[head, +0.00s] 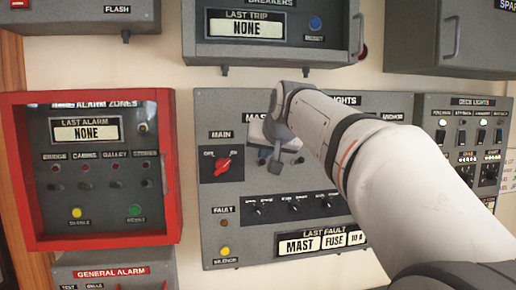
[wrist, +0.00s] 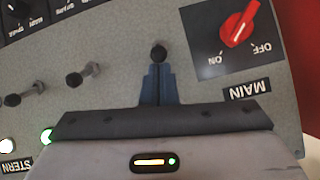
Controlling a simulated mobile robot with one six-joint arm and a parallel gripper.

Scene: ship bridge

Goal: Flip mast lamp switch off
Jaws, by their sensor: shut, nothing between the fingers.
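The grey navigation lights panel (head: 208,180) hangs on the wall in the head view. My gripper (head: 274,165) is in front of its upper middle, right of the red main knob (head: 223,164). In the wrist view, where the panel appears upside down, my gripper (wrist: 158,66) is shut and empty. Its tips are at the dark round end of a toggle switch (wrist: 158,51), the one nearest the main knob; I cannot tell whether they touch. Its own label and lamp are hidden behind my gripper; a partly covered "MAS" label shows in the head view.
A red alarm box (head: 20,170) is left of the panel, and a deck lights panel (head: 465,103) is right.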

